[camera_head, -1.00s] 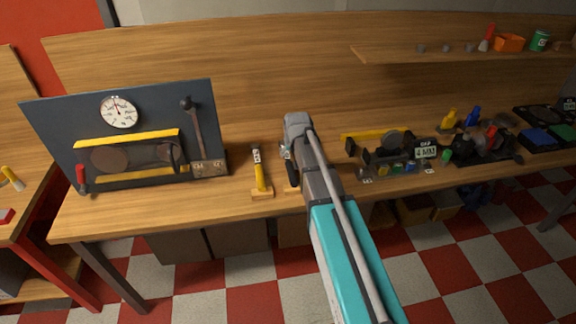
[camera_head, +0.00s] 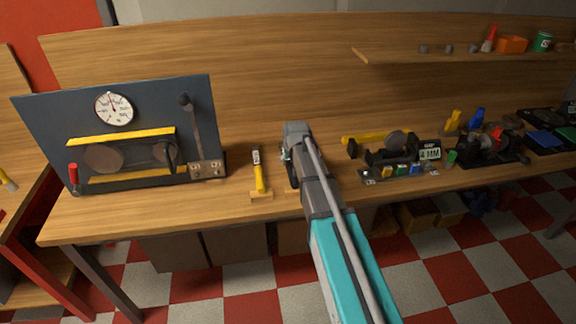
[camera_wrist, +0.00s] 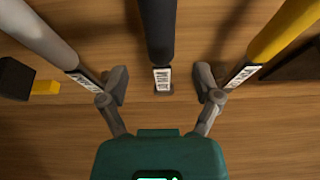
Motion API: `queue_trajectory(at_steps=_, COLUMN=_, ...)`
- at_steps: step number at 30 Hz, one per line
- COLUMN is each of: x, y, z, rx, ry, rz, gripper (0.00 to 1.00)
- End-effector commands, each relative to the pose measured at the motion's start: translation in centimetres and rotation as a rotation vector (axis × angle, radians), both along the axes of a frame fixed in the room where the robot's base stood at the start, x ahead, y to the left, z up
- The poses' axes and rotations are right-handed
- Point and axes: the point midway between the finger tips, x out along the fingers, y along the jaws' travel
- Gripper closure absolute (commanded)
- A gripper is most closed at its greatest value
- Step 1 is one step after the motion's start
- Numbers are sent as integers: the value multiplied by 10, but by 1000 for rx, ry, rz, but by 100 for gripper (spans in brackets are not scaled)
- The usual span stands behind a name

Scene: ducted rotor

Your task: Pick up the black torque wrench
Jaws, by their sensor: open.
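The black torque wrench (camera_wrist: 157,35) shows at the top middle of the wrist view, with a white label on its end. My gripper (camera_wrist: 162,92) is open there, its two fingers on either side of the labelled end with gaps to both. I cannot tell how far above or below the wrench the fingertips are. In the head view my arm covers most of the gripper (camera_head: 290,158) over the bench, and the black wrench shows only as a dark sliver beside it, if at all.
A yellow-handled wrench (camera_wrist: 288,28) lies right of the black one, and a grey-handled one (camera_wrist: 35,35) left, both near my fingers. In the head view, a dark gauge panel (camera_head: 60,115) stands left on the wooden bench (camera_head: 120,207). Fixtures and a numbered sign (camera_head: 429,151) stand right.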

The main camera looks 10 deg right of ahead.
Motion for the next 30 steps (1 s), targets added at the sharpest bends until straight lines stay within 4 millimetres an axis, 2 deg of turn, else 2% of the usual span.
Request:
queue_trajectory(at_steps=11, x=2, y=0, z=-5, rx=0, ry=0, rz=-1, gripper=18)
queue_trajectory(at_steps=30, x=18, y=0, z=-47, rx=-1, ry=0, rz=-1, gripper=18)
